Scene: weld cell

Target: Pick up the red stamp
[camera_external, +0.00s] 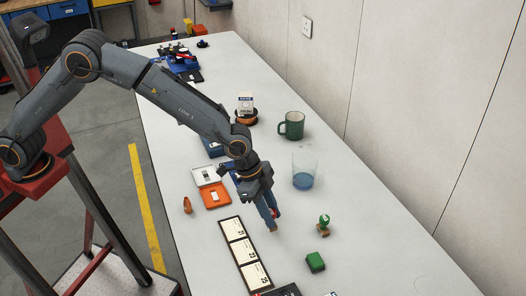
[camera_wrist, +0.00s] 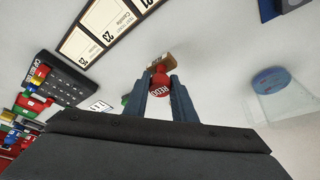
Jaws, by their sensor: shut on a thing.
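The red stamp (camera_wrist: 159,85) has a round red knob with white lettering and a brown wooden base. In the wrist view its knob sits between the fingertips of my gripper (camera_wrist: 159,80), which are shut on it. In the external view my gripper (camera_external: 270,216) points down over the white table, and a bit of the red stamp (camera_external: 277,211) shows beside the fingers. The fingers hide most of it there. I cannot tell whether its base touches the table.
A framed card strip (camera_external: 232,227) and an open orange ink pad (camera_external: 214,203) lie left.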

